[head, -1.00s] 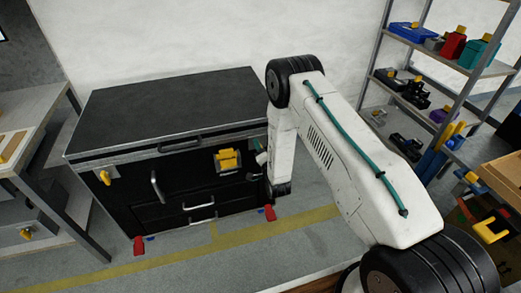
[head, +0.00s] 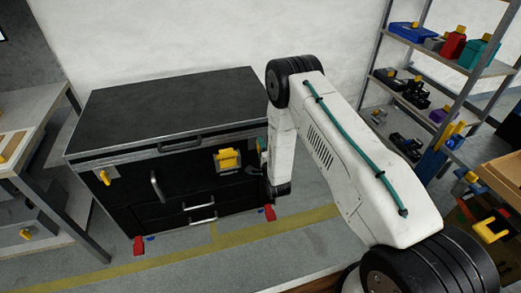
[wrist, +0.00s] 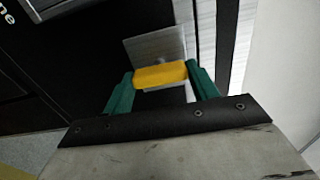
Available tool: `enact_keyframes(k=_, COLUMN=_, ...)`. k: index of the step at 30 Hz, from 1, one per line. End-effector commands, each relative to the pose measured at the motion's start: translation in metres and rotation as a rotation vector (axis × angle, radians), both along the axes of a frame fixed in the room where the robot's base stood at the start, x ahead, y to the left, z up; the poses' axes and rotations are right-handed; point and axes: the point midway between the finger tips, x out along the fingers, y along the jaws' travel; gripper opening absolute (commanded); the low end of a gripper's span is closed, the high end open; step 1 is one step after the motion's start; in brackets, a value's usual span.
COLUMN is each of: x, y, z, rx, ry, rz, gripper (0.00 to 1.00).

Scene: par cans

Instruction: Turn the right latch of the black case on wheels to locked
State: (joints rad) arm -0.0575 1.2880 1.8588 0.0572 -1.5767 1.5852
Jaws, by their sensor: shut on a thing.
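The black case on wheels (head: 170,105) stands against the wall, its lid down. Its right latch shows in the wrist view as a yellow handle (wrist: 160,75) on a metal plate (wrist: 152,46). My gripper (wrist: 160,72) has its green fingers closed on the two ends of this handle. The handle lies nearly level across the wrist picture, beside the case's metal edge strip. In the head view my arm hides the right latch and most of the gripper. The left latch (head: 104,177) shows yellow at the case's left front.
A yellow fitting on a plate (head: 228,159) and several bar handles are on the case front. Red wheel parts (head: 270,213) stick out at the floor. A workbench (head: 40,120) stands left, a loaded shelf rack (head: 440,75) right. Floor in front is clear.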

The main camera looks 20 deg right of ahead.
Motion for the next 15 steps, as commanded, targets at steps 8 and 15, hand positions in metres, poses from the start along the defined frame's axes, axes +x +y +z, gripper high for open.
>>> enact_keyframes(k=8, x=-0.0009, y=-0.0009, z=-0.0011, rx=0.002, ry=0.003, rz=-0.002, gripper=0.35)
enact_keyframes(k=15, x=-0.0006, y=-0.0001, z=-0.0008, rx=0.002, ry=0.002, rz=-0.001, gripper=0.8)
